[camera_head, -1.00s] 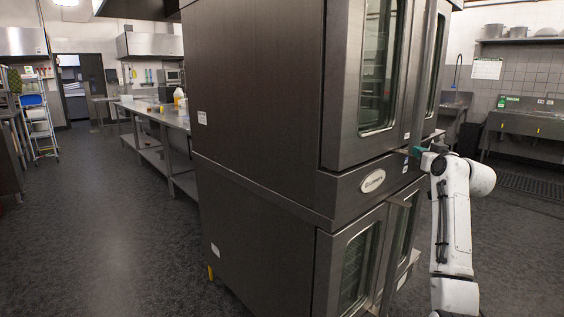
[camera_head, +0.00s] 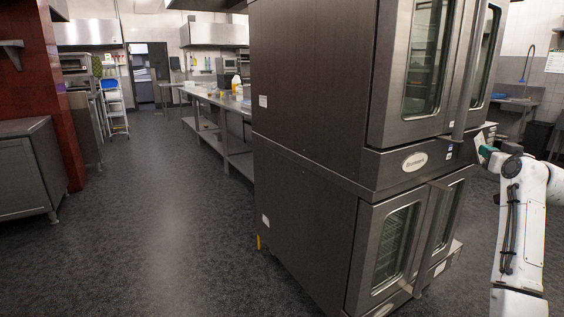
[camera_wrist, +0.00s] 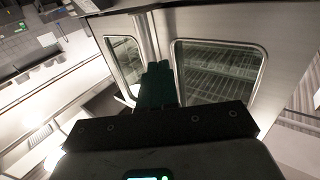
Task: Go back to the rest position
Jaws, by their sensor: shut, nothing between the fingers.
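My gripper (camera_head: 488,151) is at the right of the head view, at the end of my raised white arm. It is close to the front of the stacked steel double oven (camera_head: 310,130), near the control panel between the upper and lower doors. In the wrist view the green fingers of my gripper (camera_wrist: 157,75) are together with nothing between them. Behind them is an oven door with glass windows (camera_wrist: 218,70) and wire racks inside. I cannot tell whether the fingertips touch the oven.
A long steel table (camera_head: 218,101) with bottles stands behind the oven. A steel cabinet (camera_head: 28,170) and a red wall stand at the left. A blue step ladder (camera_head: 114,108) is further back. The grey floor (camera_head: 170,220) between cabinet and oven is clear.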

